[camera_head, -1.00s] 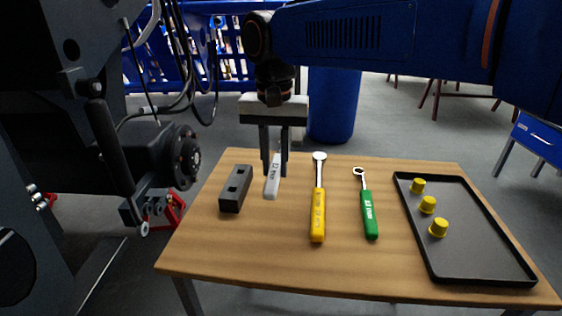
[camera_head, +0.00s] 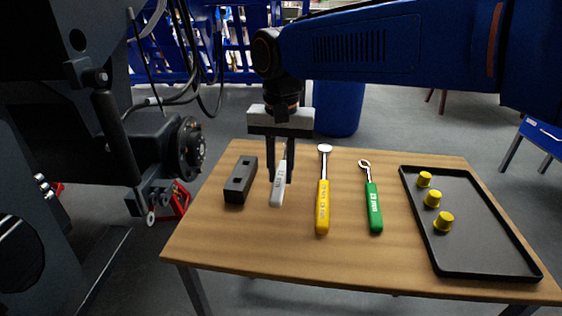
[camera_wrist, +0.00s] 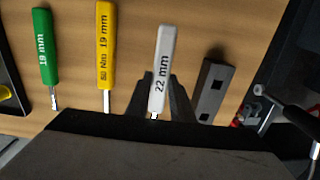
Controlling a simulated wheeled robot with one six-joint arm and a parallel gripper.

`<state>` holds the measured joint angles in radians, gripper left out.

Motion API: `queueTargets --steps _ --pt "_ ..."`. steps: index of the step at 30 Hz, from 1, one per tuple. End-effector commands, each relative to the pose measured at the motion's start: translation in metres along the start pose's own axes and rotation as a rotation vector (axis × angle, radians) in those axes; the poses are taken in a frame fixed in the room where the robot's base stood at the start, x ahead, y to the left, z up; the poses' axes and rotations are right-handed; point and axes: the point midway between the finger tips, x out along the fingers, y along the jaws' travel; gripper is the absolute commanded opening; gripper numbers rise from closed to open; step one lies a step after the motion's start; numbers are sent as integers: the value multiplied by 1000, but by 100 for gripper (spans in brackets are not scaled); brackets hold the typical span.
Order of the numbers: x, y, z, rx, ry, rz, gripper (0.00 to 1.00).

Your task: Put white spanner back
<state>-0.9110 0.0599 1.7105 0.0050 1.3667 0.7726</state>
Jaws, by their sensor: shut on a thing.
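The white spanner (camera_head: 278,189), marked 22 mm, is between the fingers of my gripper (camera_head: 282,180) over the left part of the wooden table. My gripper is shut on it. In the wrist view the white handle (camera_wrist: 162,68) points away from my gripper (camera_wrist: 160,100), with its label facing the camera. The spanner's head end is hidden by the gripper in both views. I cannot tell whether the handle touches the table. The yellow spanner (camera_head: 323,205) and the green spanner (camera_head: 374,206) lie on the table to the right.
A black block (camera_head: 240,180) with square holes lies just left of the white spanner. A black tray (camera_head: 487,232) with yellow caps (camera_head: 444,221) is at the right of the table (camera_head: 290,250). The table's front strip is clear. Dark machinery (camera_head: 150,150) stands at the left.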

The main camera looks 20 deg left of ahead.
Motion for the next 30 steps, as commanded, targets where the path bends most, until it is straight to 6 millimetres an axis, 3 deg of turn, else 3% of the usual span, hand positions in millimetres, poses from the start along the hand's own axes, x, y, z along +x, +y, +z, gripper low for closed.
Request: queueTargets --steps 12,27,28,30 --pt "30 0 0 0 0 0 0" --pt "37 0 0 0 0 0 0" --pt "37 0 0 0 0 0 25" --pt "37 0 0 0 0 0 42"
